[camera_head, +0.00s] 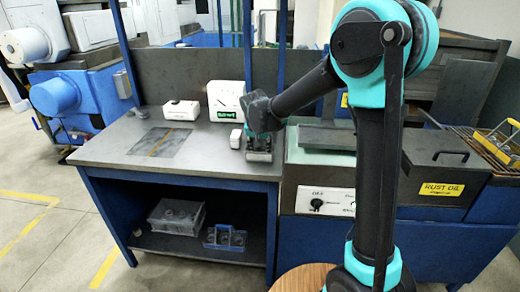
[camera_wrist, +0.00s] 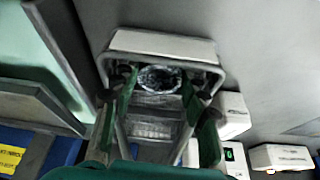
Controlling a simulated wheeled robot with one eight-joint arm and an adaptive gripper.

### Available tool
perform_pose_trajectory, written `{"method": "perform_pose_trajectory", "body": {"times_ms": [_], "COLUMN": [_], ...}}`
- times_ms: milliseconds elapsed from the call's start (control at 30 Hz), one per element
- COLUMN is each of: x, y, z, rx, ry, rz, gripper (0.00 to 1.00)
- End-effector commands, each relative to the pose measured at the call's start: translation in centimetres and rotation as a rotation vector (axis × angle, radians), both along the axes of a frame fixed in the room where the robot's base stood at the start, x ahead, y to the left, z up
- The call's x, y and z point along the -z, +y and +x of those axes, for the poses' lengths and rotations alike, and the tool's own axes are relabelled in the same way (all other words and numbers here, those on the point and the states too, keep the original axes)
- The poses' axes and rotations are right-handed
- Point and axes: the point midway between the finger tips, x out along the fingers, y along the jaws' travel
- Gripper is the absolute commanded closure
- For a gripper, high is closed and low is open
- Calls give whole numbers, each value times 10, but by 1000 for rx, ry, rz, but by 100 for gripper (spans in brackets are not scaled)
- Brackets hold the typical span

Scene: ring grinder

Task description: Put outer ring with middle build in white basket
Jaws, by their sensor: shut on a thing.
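In the wrist view, a shiny metal ring (camera_wrist: 160,78) sits between the fingertips of my gripper (camera_wrist: 160,84), which is shut on it. The ring's inner build is too dark and blurred to make out. Around and beneath it is a pale-rimmed, frame-like holder (camera_wrist: 163,43); I cannot tell whether this is the white basket or whether the ring touches it. In the head view, my gripper (camera_head: 259,138) points down over a small metal-looking holder (camera_head: 259,156) near the bench's right end. The ring is hidden there.
The grey bench (camera_head: 105,150) has free room at left. A white box (camera_head: 181,110), a white unit with a green display (camera_head: 224,101) and a small white block (camera_head: 236,138) stand left of my gripper. A grey-green machine (camera_head: 305,145) adjoins at right. A grey box (camera_head: 177,215) and blue crate (camera_head: 224,238) are below.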

Motion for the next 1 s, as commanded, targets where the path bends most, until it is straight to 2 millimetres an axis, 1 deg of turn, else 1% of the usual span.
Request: {"method": "perform_pose_trajectory", "body": {"times_ms": [233,267,300,333,600,733,867,1000], "x": [2,2,2,2,1,-5,-21,-48], "y": [0,0,0,0,0,0,1,3], "z": [0,0,0,0,0,-2,-9,-20], "rx": [0,0,0,0,0,0,-2,-1], "ry": [0,0,0,0,0,0,0,0], "rz": [0,0,0,0,0,0,-1,1], "gripper": [93,55,50,48,48,48,48,48]}}
